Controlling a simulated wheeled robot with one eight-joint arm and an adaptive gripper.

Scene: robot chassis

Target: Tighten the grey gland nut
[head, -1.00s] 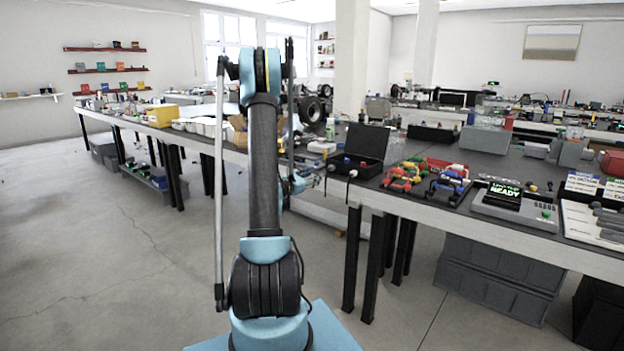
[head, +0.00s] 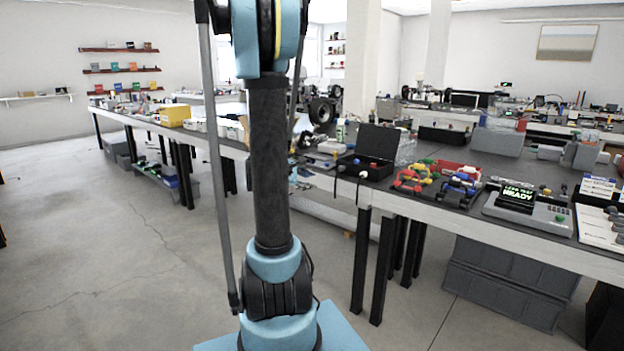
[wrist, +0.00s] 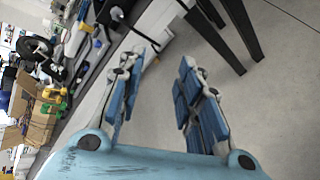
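I cannot pick out the grey gland nut in either view. An open black case (head: 378,142) stands near the front edge of the bench, with small red and blue parts inside and cables hanging over the edge. My gripper (wrist: 160,68) is open and empty in the wrist view. Its two blue-padded fingers stand apart, over the floor and the bench's edge. In the head view, my arm largely hides the gripper.
The long dark-topped bench (head: 540,190) holds red, yellow and blue clamps (head: 412,180) and a tester reading READY (head: 518,198). Black bench legs (wrist: 225,35) and open floor show beside my gripper. A cardboard box (wrist: 40,122) is at the wrist view's left.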

